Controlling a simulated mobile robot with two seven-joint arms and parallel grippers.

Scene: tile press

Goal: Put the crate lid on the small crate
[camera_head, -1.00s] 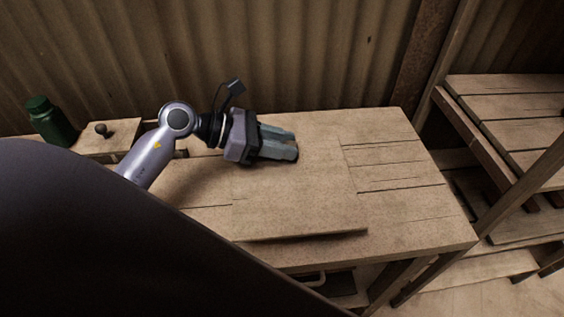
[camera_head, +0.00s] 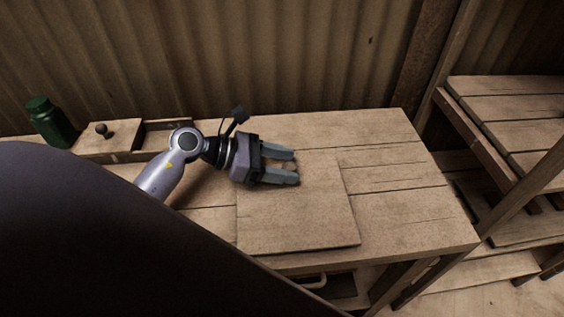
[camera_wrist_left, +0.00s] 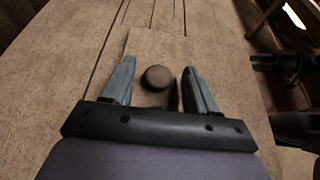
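A flat square wooden board (camera_head: 305,220), which looks like the crate lid, lies level near the table's front edge. In the left wrist view it (camera_wrist_left: 145,45) carries a round dark knob (camera_wrist_left: 158,78). My left gripper (camera_head: 297,167) is over the board, fingers pointing right. Its fingers (camera_wrist_left: 160,68) are open on either side of the knob, with a visible gap on both sides. The knob is hidden in the head view. A low wooden box (camera_head: 165,147), perhaps the small crate, is at the back left; its right part looks open.
A knobbed wooden cover (camera_head: 118,134) lies over the box's left part, beside a green jar (camera_head: 50,122). The table (camera_head: 410,205) is clear to the right. A corrugated wall stands behind, and wooden shelves (camera_head: 515,108) stand at the right.

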